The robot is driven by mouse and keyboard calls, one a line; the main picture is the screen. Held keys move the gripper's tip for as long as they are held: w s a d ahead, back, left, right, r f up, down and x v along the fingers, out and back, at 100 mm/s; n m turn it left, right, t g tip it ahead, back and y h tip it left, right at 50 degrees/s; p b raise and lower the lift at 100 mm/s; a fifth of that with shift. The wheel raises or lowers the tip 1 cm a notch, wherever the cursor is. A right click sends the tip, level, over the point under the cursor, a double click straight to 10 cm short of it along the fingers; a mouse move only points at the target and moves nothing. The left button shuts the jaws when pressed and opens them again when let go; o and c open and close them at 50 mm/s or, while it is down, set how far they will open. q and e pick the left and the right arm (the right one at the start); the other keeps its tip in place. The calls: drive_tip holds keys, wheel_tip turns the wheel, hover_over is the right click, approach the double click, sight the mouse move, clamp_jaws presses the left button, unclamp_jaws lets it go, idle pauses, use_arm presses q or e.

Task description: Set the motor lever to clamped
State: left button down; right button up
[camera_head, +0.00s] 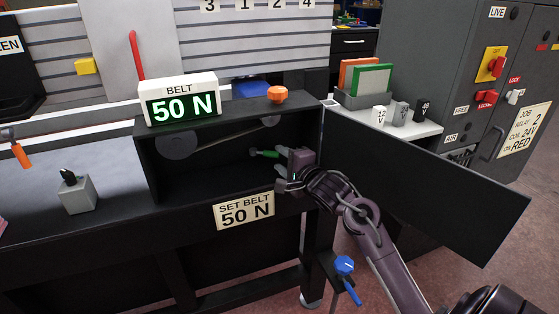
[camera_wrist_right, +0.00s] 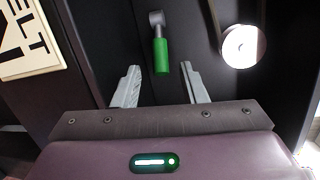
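The green-handled motor lever (camera_head: 265,153) is inside the open dark belt box (camera_head: 147,165). In the right wrist view, the lever's green handle (camera_wrist_right: 161,57) hangs from a grey pivot and points toward my gripper. My right gripper (camera_head: 279,176) is at the box opening, beside the lever's near end. In the wrist view my right gripper (camera_wrist_right: 160,72) has its fingers spread, one on each side of the handle's line. Both fingers look clear of the handle, with nothing between them gripped. I cannot tell the lever's clamped side. My left gripper is not in view.
A display (camera_head: 181,102) on the box reads BELT 50 N; a sign (camera_head: 244,210) reads SET BELT 50 N. An orange knob (camera_head: 277,94) sits on top. The open door panel (camera_head: 430,185) stands right of my arm. A pulley (camera_wrist_right: 242,46) is right of the lever.

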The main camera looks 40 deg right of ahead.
drive_tip(key=shift+w+f, duration=0.1)
drive_tip(key=shift+w, duration=0.7)
clamp_jaws()
